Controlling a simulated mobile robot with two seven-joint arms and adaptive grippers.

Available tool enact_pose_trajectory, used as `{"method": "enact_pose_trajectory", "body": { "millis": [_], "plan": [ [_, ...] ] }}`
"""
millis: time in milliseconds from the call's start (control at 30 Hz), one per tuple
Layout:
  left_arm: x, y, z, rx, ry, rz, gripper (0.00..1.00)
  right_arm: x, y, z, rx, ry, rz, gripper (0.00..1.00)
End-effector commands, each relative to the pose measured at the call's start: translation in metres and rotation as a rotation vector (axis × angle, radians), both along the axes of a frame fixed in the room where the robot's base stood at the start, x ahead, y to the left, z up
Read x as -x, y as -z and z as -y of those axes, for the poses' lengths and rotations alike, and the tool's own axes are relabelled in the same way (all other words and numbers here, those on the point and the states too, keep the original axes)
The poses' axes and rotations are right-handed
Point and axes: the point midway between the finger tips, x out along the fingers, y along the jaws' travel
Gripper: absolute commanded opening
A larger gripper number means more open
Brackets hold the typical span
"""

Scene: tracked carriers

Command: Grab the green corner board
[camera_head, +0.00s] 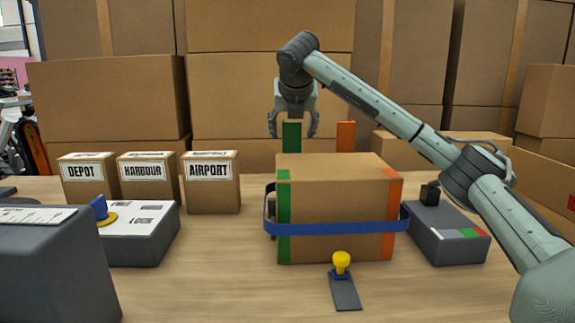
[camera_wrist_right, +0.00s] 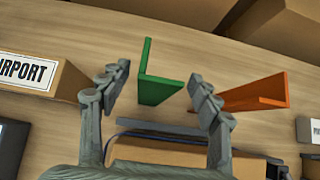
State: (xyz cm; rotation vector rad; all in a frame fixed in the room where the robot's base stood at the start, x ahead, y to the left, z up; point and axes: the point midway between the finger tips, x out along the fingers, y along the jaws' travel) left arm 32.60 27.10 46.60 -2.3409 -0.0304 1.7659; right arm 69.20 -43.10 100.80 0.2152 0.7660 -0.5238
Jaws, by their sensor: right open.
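The loose green corner board (camera_head: 291,138) is an upright L-shaped piece standing behind the strapped carton (camera_head: 330,190). In the right wrist view the green corner board (camera_wrist_right: 160,90) shows between the spread fingers of my right gripper (camera_wrist_right: 158,92), with gaps on both sides. In the head view my right gripper (camera_head: 293,128) points down from above, its fingers on either side of the board's top. It is open and holds nothing. Another green strip (camera_head: 283,215) lies along the carton's front left edge. The carton hides the loose board's lower part. My left gripper is out of view.
An orange corner board (camera_head: 345,137) stands right of the green one. A blue strap (camera_head: 335,228) circles the carton. Labelled boxes, including the AIRPORT box (camera_head: 212,185), stand left. A yellow-knobbed tool (camera_head: 342,275) lies in front; a grey device (camera_head: 450,235) stands right.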

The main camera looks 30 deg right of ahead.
Motion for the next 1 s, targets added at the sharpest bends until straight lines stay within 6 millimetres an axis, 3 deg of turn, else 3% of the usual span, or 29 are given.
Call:
{"method": "enact_pose_trajectory", "body": {
  "millis": [367, 833, 1000],
  "plan": [
    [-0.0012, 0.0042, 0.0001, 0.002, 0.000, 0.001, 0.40, -0.0090, 0.0100, 0.0046, -0.002, -0.002, 0.001, 0.63],
    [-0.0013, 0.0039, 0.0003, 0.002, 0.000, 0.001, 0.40, -0.0089, 0.0097, 0.0045, -0.002, -0.002, 0.001, 0.05],
    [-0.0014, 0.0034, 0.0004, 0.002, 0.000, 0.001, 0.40, -0.0089, 0.0094, 0.0045, -0.001, -0.002, 0.002, 0.03]
  ]
}}
